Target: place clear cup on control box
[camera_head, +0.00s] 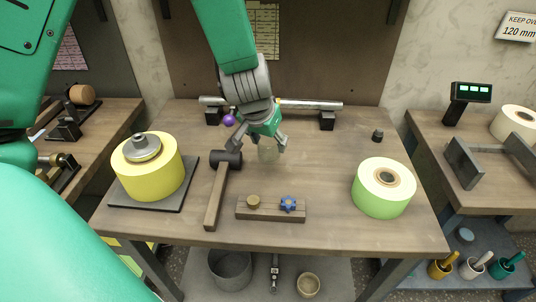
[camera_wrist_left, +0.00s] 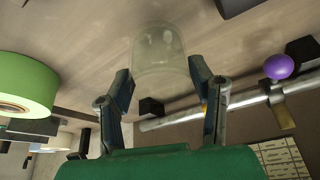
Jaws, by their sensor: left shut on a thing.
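A clear cup (camera_head: 268,154) is between the fingers of my left gripper (camera_head: 261,144), over the middle of the workbench. My left gripper is shut on it. In the left wrist view the see-through cup (camera_wrist_left: 158,50) stands out past the two fingertips, with the bench behind it. I cannot tell whether it touches the bench. A low wooden block (camera_head: 271,210) with a brass knob and a blue knob lies nearer the front edge. No thing is clearly marked as the control box. My right gripper is out of view.
A black-headed mallet (camera_head: 218,190) lies just left of the cup. A yellow roll (camera_head: 148,170) sits on a dark plate at left, and a green roll (camera_head: 383,188) stands at right. A metal bar (camera_head: 310,104) and a purple ball (camera_head: 229,120) are behind. A small display (camera_head: 472,92) stands on the right-hand bench.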

